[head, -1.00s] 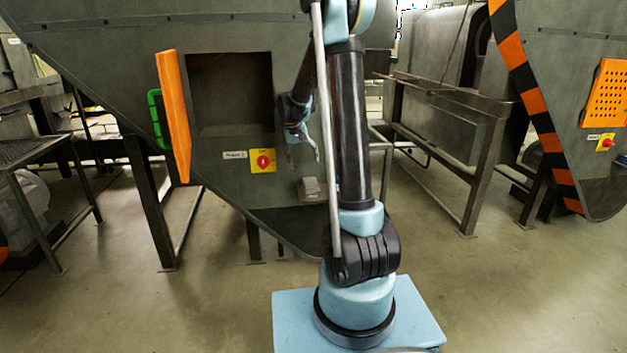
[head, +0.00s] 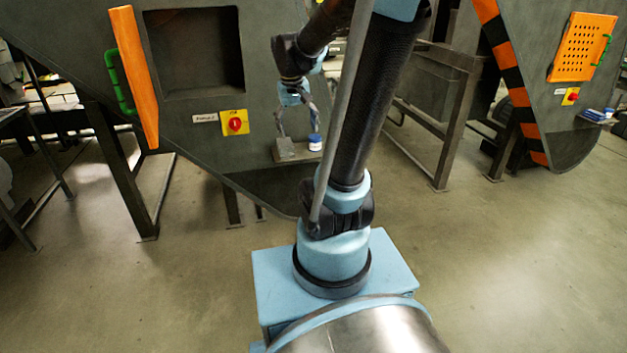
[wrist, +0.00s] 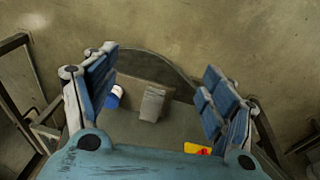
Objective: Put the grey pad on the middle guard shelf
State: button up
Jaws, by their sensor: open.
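The grey pad (head: 284,147) is a small grey block on a small shelf (head: 299,155) on the lower front of the middle machine. A white jar with a blue lid (head: 315,142) stands to its right. My gripper (head: 297,121) is open and empty, just above the pad and jar in the head view. In the wrist view the pad (wrist: 153,103) shows between my two spread fingers (wrist: 160,80), apart from both. The jar (wrist: 114,97) lies nearer the left finger there, which partly covers it.
A red knob on a yellow plate (head: 235,123) sits left of the shelf, below a dark recess (head: 195,50) with an open orange door (head: 134,78). The right machine has another shelf (head: 590,119) with a small blue-and-white item. Floor between the machines is clear.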

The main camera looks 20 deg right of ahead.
jog(key=s+f, duration=0.4)
jog(key=s, duration=0.5)
jog(key=s+f+y, duration=0.1)
jog(key=s+f, duration=0.3)
jog(key=s, duration=0.5)
jog(key=shift+s+d+f, duration=0.2)
jog(key=shift+s+d, duration=0.1)
